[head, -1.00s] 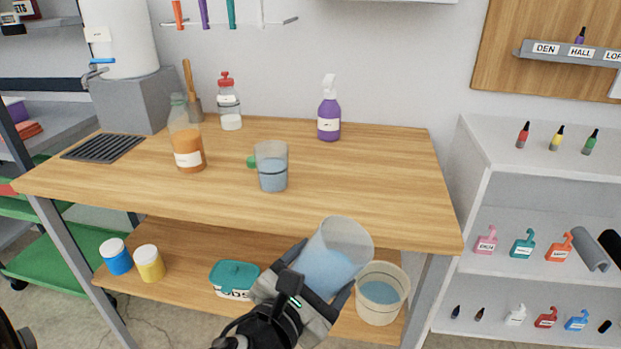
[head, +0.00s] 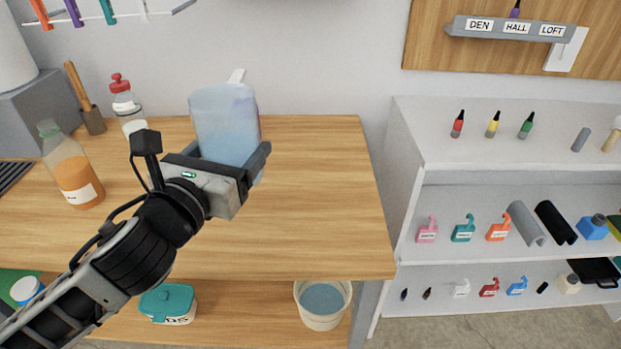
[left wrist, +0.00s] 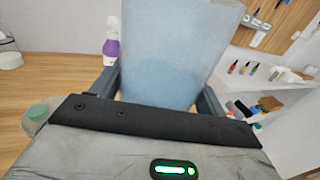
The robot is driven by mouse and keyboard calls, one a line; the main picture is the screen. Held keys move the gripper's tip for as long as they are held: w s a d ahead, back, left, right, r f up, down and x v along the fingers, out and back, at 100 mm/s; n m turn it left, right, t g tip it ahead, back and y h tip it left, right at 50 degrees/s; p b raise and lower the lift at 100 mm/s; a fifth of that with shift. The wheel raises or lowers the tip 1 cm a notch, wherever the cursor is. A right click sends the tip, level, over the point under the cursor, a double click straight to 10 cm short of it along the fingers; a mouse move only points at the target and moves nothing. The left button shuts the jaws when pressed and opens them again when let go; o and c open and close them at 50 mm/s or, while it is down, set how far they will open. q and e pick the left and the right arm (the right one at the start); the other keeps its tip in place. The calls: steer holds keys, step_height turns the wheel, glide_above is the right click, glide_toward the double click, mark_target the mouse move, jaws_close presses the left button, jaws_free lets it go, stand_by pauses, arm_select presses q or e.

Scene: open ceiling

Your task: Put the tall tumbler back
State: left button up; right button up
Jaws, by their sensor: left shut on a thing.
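The tall tumbler (head: 222,112) is translucent and pale blue, with a bluer lower part that looks like liquid. My left gripper (head: 228,158) is shut around it and holds it nearly upright in front of the workbench top (head: 320,220). In the left wrist view, the tumbler (left wrist: 175,45) stands between the two fingers (left wrist: 158,85) and fills the middle. My right gripper is in neither current view.
A purple spray bottle (left wrist: 111,48) stands behind the tumbler. An orange bottle (head: 72,175) and red-capped bottle (head: 124,103) stand left on the bench. The bench's right side is clear. A white shelf unit (head: 480,155) stands right. A bucket (head: 322,302) sits below.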

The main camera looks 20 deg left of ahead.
arm_select(q)
steer(key=w+f+b, duration=0.1)
steer(key=b, duration=0.2)
steer(key=shift+d+f, duration=0.1)
steer(key=shift+d, duration=0.3)
steer(key=w+d+f+b, duration=0.1)
steer(key=w+d+f, duration=0.1)
steer(key=w, duration=0.1)
steer(key=w+d+f+b, duration=0.1)
steer(key=w+d+f, duration=0.1)
steer(key=w+f, duration=0.1)
steer(key=w+d+f+b, duration=0.1)
steer(key=w+d+f, duration=0.1)
steer(key=w+f, duration=0.1)
steer(key=shift+w+d+f, duration=0.15)
steer(key=shift+w+d, duration=0.1)
steer(key=shift+w, duration=0.35)
steer(key=shift+w+f+b, duration=0.1)
steer(key=shift+f+b, duration=0.4)
steer(key=shift+f, duration=1.15)
arm_select(e)
steer(key=shift+s+a+f+m+t+y, duration=0.1)
steer(key=shift+a+f+m+t+y, duration=0.15)
steer(key=shift+f, duration=0.45)
steer(key=shift+s+a+f+m+t+y, duration=0.15)
steer(key=shift+a+f, duration=0.1)
steer(key=shift+f, duration=0.45)
